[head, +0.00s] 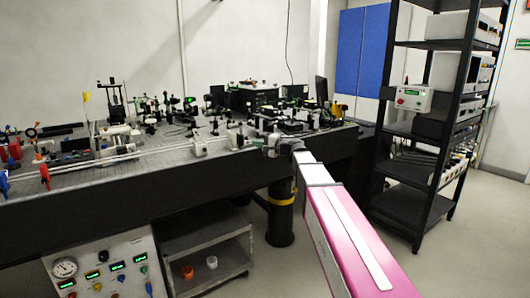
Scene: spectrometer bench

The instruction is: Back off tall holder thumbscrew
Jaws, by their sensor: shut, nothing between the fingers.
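My pink arm reaches up from the lower right to the near edge of the optical bench (180,178). My gripper (268,146) is small at the end of the arm, by the bench's right part. It is shut and empty; its fingertips are hard to make out. A tall dark holder (113,100) with upright posts stands on the bench at the left, well away from my gripper. Whether this is the task's tall holder is unclear. I cannot make out a thumbscrew at this size.
Many small optical mounts crowd the bench around a black box (252,95). Black shelving (436,130) stands at the right. A gauge panel (105,265) and a low grey shelf (205,250) are below the bench. Floor at the right is clear.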

